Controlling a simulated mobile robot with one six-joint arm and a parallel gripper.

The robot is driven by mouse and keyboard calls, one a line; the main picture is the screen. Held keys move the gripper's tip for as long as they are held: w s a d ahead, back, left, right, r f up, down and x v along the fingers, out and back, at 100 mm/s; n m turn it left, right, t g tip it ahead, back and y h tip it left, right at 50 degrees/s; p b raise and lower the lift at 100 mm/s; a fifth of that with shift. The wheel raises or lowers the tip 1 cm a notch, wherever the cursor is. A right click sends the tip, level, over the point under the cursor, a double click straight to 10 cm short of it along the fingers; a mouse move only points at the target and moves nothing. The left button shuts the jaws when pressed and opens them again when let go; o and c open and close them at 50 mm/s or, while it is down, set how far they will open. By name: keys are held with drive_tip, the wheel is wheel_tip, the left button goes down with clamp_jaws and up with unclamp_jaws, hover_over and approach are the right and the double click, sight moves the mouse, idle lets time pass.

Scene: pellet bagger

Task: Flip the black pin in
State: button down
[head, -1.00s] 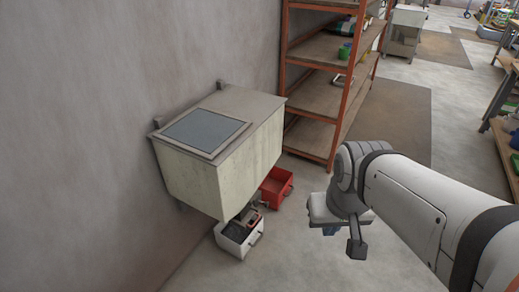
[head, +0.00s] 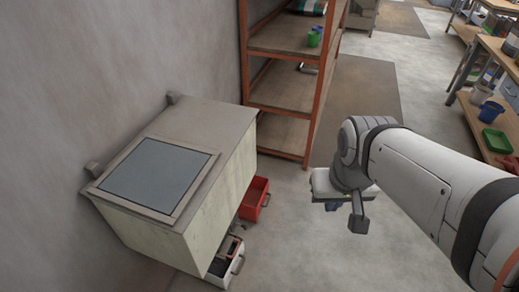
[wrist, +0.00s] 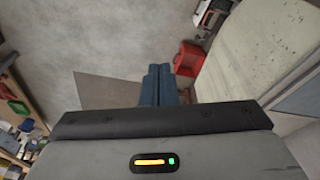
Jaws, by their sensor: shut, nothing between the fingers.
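The pellet bagger, a pale box (head: 215,190) with a grey lid panel (head: 158,175), is mounted on the wall at left in the head view. It also fills the upper right of the wrist view (wrist: 265,45). I cannot make out a black pin in either view; the box's underside is hidden in the head view. My gripper's blue fingers (wrist: 158,84) are together and empty in the wrist view. In the head view my gripper (head: 333,206) hangs to the right of the box, well apart from it.
A red bin (head: 255,204) and a white bin with dark contents (head: 236,262) stand on the floor below the box. An orange-framed shelf (head: 285,90) stands behind them. A workbench (head: 470,110) is at far right. The floor around my gripper is clear.

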drive_tip(key=shift+d, duration=0.15)
drive_tip(key=w+a+f+m+g+y+b, duration=0.1)
drive_tip(key=w+a+f+m+y+b, duration=0.15)
drive_tip(key=w+f+m+b, duration=0.85)
drive_tip(key=w+a+f+n+y+b, duration=0.15)
drive_tip(key=w+f+y+b, duration=0.4)
drive_tip(key=f, duration=1.35)
drive_tip(key=w+a+f+m+g+y+b, duration=0.1)
drive_tip(key=w+a+f+m+y+b, duration=0.15)
drive_tip(key=w+f+m+b, duration=0.7)
drive_tip(key=w+f+m+t+b, duration=0.1)
drive_tip(key=w+f, duration=0.1)
drive_tip(key=f, duration=1.1)
drive_tip(key=w+f+m+t, duration=0.2)
drive_tip(key=w+f, duration=0.1)
drive_tip(key=f, duration=0.9)
drive_tip(key=shift+w+d+f+b, duration=0.35)
drive_tip(key=shift+d+f+b, duration=0.05)
drive_tip(key=shift+y, duration=0.25)
